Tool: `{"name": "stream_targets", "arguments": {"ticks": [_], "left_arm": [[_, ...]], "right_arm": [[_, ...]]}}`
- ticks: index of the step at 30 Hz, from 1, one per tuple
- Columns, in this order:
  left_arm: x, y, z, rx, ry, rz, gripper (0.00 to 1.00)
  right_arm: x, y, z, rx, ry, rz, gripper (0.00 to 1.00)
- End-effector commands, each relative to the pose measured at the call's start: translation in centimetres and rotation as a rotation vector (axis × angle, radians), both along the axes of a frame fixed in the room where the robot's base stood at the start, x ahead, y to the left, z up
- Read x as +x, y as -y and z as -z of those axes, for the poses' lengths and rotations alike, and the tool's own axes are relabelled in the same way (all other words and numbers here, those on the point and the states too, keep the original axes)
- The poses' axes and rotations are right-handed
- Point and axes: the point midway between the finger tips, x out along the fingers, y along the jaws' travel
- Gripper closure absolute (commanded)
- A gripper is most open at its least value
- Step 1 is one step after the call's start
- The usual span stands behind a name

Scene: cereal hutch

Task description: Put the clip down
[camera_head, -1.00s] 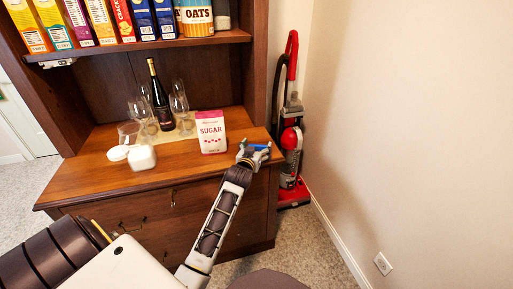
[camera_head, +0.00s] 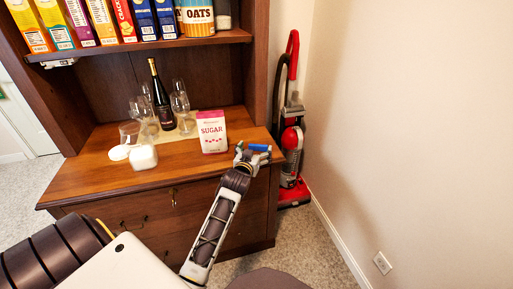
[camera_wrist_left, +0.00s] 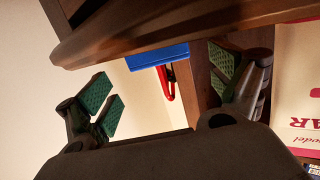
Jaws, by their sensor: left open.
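The blue clip (camera_head: 260,147) is at the right front corner of the wooden counter, by the fingertips of my left gripper (camera_head: 252,157). In the left wrist view the clip (camera_wrist_left: 157,56) shows as a blue block against the wooden edge, between and beyond the spread green finger pads of my left gripper (camera_wrist_left: 166,88). The pads stand apart with a gap to the clip on both sides. The clip's underside is hidden, so I cannot tell fully how it rests. My right gripper is not in view.
A sugar bag (camera_head: 211,131) stands on the counter (camera_head: 95,178) just behind my left gripper. A bottle (camera_head: 159,95), glasses and a white container (camera_head: 143,157) stand further left. A red vacuum (camera_head: 291,140) stands right of the hutch. Cereal boxes fill the shelf above.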

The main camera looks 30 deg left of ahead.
Motion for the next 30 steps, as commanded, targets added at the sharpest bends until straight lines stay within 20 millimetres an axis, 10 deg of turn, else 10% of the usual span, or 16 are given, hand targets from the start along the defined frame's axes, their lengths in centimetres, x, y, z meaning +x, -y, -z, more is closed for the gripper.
{"name": "stream_targets", "arguments": {"ticks": [30], "left_arm": [[-8.0,2.6,-1.3,0.000,-0.001,0.000,0.07]], "right_arm": [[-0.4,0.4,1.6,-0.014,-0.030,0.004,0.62]]}}
